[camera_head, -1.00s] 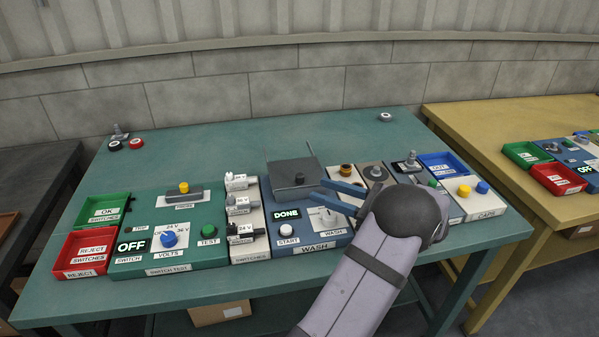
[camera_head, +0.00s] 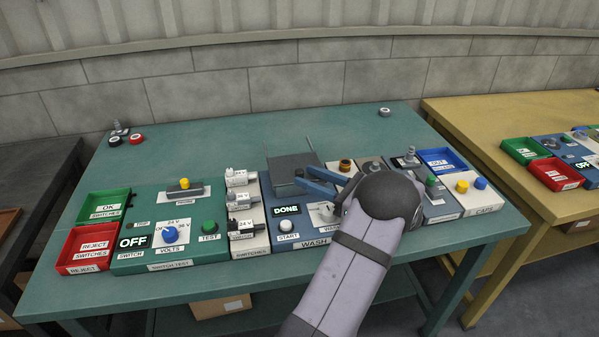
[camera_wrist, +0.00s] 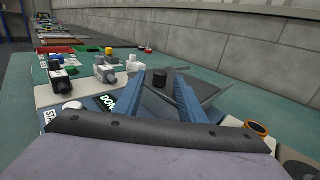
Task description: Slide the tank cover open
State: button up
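The tank cover (camera_head: 284,174) is a flat grey plate at the back of the blue wash unit (camera_head: 301,232). The cover also shows in the wrist view (camera_wrist: 183,97), below and between the fingers. I cannot tell whether a finger touches the knob.
The wash unit has a lit DONE display (camera_head: 286,209) and a white START button (camera_head: 286,226). A tray of switches (camera_head: 242,205) stands left of it. Parts trays stand to the right. The teal table (camera_head: 220,145) behind is mostly clear.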

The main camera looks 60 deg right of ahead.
aim_at(303, 175)
jog(key=shift+w, duration=1.95)
